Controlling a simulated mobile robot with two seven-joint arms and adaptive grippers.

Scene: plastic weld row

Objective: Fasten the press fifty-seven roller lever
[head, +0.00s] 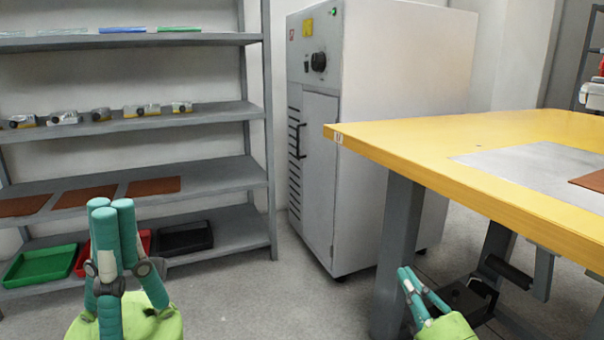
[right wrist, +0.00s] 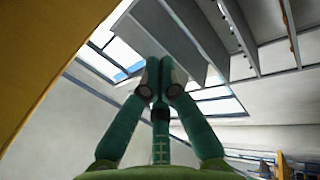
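Several small grey-and-yellow units with dark round parts (head: 64,118) stand in a row on a middle shelf at the left in the head view. They are too small to tell whether one is the press fifty-seven roller lever. My left gripper (head: 112,208) is in front of the lower shelves, its green fingers drawn together with nothing seen between them. My right gripper (head: 408,273) is low beside the table leg. In the right wrist view its fingertips (right wrist: 160,68) meet and it looks shut and empty.
The grey shelf rack (head: 190,180) also carries brown mats (head: 86,197), a green tray (head: 40,266) and a black tray (head: 184,238). A white cabinet (head: 400,60) stands behind the yellow table (head: 430,150), which has a grey plate (head: 530,165). Floor between rack and table is clear.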

